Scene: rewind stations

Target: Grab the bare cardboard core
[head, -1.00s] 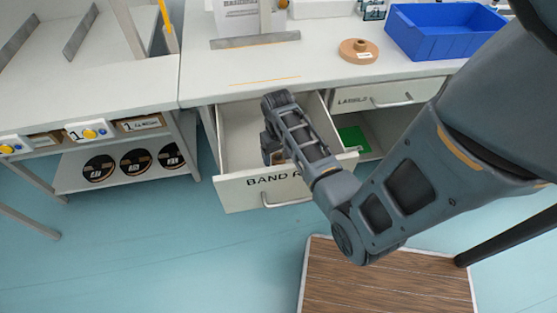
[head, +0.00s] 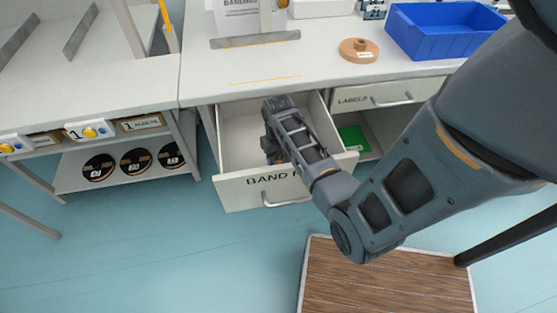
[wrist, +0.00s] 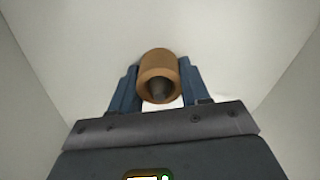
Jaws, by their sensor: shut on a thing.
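The bare cardboard core (wrist: 159,62) is a short brown tube with a hollow middle. In the wrist view it stands between the two blue fingers of my gripper (wrist: 158,88), which are shut on it. White drawer walls surround it in that view. In the head view my gripper (head: 272,140) reaches down into the open drawer marked "BAND" (head: 240,192). My arm hides the core there, and part of the drawer label too.
A brown roll (head: 359,50) and a blue bin (head: 445,30) stand on the bench (head: 330,70) above. The "LABELS" drawer (head: 385,95) is to the right, with a green item (head: 354,139) below it. Dark reels (head: 136,162) sit on the left shelf. A wooden mat (head: 385,285) lies on the floor.

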